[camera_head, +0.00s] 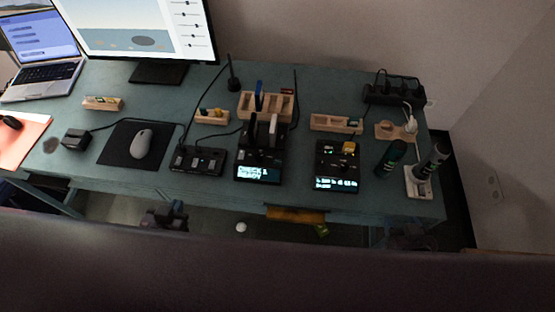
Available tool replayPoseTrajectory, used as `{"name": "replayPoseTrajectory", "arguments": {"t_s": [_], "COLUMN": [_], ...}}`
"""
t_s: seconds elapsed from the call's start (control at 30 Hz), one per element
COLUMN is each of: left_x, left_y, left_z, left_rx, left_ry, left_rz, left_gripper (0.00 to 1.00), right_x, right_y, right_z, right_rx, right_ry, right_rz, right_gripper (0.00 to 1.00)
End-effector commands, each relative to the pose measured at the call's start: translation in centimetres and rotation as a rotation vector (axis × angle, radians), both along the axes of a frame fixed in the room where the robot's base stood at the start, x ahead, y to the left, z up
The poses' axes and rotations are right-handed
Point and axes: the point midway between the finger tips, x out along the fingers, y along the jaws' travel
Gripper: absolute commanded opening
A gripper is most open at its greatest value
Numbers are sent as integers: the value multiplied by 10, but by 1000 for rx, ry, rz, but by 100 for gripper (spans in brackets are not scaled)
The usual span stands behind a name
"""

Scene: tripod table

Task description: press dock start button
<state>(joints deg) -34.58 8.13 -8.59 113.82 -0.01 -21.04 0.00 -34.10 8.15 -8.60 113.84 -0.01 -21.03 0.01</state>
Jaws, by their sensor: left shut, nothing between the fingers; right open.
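A black dock (262,157) with a lit screen at its front stands near the front edge of the table, right of the middle. Two upright slabs, one pale and one dark, stand in its back. A second black device (337,165) with a lit screen and a small yellow block on top stands to its right. The start button is too small to make out. My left gripper (178,212) is shut and empty, low in front of the table edge. My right gripper (400,238) is open, dim and partly hidden near the table's right front corner.
A black keypad box (198,160) stands left of the dock. Wooden trays (282,108) stand behind it, with cables and a thin antenna (233,75). A mouse (143,143) lies at left.

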Motion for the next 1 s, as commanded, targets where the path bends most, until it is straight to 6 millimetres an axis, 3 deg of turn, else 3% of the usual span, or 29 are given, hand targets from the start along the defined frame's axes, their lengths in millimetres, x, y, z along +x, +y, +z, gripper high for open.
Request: {"name": "replayPoseTrajectory", "arguments": {"t_s": [0.47, 1.0], "left_x": [0, 0], "left_y": [0, 0], "left_z": [0, 0], "left_rx": [0, 0], "left_ry": [-1, -1], "left_rz": [0, 0], "left_gripper": [0, 0], "right_x": [-9, -2], "right_y": [-1, 0], "right_z": [-5, -1], "right_rx": [0, 0], "right_ry": [17, 4], "right_rz": [-6, -2], "right_gripper": [54, 54]}}
